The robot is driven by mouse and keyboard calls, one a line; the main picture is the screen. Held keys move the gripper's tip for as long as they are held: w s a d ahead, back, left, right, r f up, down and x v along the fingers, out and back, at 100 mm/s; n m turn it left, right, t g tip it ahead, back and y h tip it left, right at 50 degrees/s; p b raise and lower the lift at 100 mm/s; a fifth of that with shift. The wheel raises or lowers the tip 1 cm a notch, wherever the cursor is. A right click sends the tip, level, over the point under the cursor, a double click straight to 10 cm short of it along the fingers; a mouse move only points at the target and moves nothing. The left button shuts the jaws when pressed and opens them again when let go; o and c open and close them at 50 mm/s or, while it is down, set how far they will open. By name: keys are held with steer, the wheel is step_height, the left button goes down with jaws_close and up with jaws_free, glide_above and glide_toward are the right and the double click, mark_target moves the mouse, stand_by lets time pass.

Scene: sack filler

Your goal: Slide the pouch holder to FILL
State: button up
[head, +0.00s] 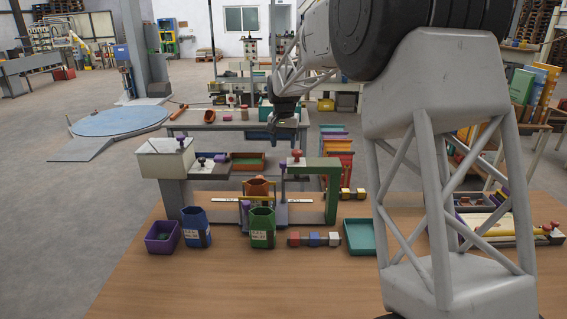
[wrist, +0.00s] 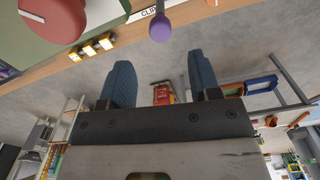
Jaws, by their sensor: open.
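The sack filler stands on the wooden table in the head view, with a white hopper (head: 164,160) at its left and a green frame (head: 330,180) at its right. An orange pouch (head: 258,188) stands upright in the holder near the middle of the label rail (head: 228,200). A purple knob (head: 283,168) on a grey stem rises beside the pouch. A purple knob also shows in the wrist view (wrist: 160,27), near a CLIP label (wrist: 148,11). My gripper (head: 285,123) is above and behind the filler, apart from it. Its blue fingers (wrist: 161,75) are open and empty.
A purple bin (head: 163,237), a blue container (head: 196,228) and a green container (head: 262,228) stand in front of the filler. Coloured blocks (head: 314,240) and a teal tray (head: 359,238) lie to their right. The table's front is clear. A red knob (wrist: 52,15) shows in the wrist view.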

mark_target(283, 162)
steer(key=shift+f, duration=0.1)
stand_by(0.3)
steer(key=shift+f, duration=3.8)
jaws_close()
